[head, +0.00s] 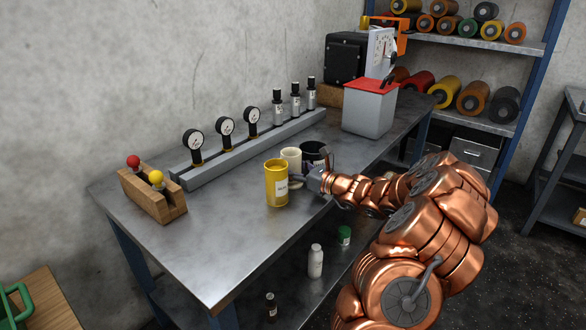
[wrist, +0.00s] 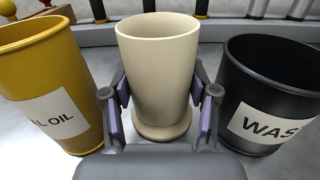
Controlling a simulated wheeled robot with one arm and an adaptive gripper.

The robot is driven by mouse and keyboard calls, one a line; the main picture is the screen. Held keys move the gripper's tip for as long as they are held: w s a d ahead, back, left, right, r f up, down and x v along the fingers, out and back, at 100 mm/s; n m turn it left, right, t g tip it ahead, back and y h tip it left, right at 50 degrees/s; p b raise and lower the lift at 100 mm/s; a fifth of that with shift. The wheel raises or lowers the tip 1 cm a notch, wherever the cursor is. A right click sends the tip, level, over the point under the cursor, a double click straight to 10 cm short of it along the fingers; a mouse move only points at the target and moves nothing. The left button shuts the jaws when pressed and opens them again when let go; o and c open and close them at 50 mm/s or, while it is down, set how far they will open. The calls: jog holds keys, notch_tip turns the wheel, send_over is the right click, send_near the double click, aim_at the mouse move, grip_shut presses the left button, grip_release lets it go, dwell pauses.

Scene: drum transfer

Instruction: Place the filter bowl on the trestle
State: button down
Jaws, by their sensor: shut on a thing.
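A cream, tapered cup with a wider foot (wrist: 158,75), which looks like the filter bowl, stands upright between the fingers of my gripper (wrist: 160,95). The pads touch both sides of it, and my gripper is shut on it. In the head view the cream cup (head: 291,154) shows behind a yellow cup (head: 277,186), and my gripper (head: 298,181) reaches in from the right, partly hidden. The cup is at or just above the bench top; I cannot tell which. No trestle is clearly identifiable; a wooden table top (head: 42,296) shows at lower left.
The yellow cup, labelled "...L OIL" (wrist: 45,90), is close on the left. A black cup labelled "WAS..." (wrist: 268,85) is close on the right. Gauges stand on a grey rail (head: 250,150) behind. A red-lidded grey bin (head: 369,110) is farther right. The bench's front left (head: 200,240) is clear.

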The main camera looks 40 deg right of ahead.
jog(key=c, duration=0.6)
grip_release()
jog(key=shift+s, duration=0.1)
jog(key=v, duration=1.1)
jog(key=shift+r, duration=0.1)
jog(key=shift+s+d, duration=0.15)
jog(key=shift+s, duration=0.25)
